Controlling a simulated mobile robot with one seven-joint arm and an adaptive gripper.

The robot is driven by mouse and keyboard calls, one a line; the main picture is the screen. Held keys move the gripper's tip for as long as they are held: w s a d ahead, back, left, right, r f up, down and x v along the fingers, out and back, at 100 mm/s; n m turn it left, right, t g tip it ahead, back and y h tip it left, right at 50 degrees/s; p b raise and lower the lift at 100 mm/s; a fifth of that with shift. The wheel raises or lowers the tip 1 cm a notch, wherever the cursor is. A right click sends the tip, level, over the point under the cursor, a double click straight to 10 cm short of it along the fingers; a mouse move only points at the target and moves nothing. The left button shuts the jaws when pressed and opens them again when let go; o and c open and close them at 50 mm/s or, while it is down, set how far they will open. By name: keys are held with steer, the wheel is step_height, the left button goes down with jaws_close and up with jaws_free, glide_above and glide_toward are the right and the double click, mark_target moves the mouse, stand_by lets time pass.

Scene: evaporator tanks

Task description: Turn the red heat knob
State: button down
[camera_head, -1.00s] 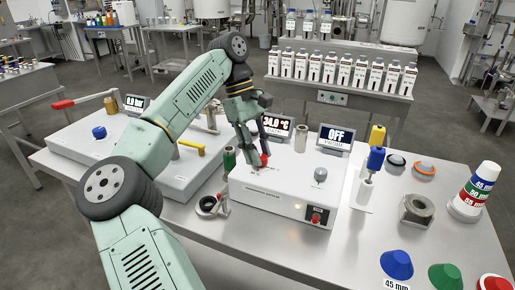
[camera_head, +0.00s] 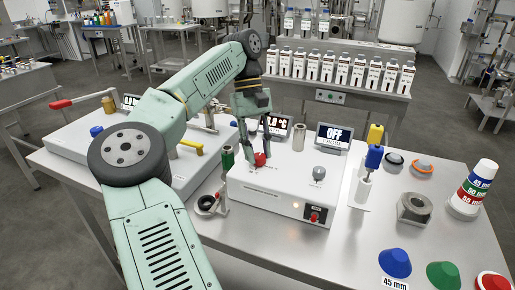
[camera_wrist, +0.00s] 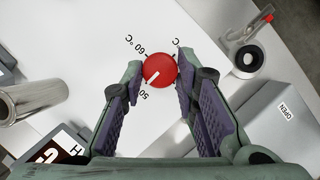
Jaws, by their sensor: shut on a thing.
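The red heat knob (camera_head: 260,158) sits on top of the white control box (camera_head: 280,188), near its back left. In the wrist view the red knob (camera_wrist: 160,70) lies between my two fingertips, with a white mark slanting down-left towards the 50 label; a 60 °C label is also readable. My gripper (camera_head: 252,154) points down at the knob and is shut on it, one finger on each side (camera_wrist: 160,68). The temperature display (camera_head: 276,125) stands behind the knob, its reading partly hidden by my gripper.
An OFF display (camera_head: 333,137) stands behind the box.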

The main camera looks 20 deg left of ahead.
steer(key=c, duration=1.2)
jaws_free()
steer(key=shift+c, duration=0.2)
steer(key=shift+n, duration=0.3)
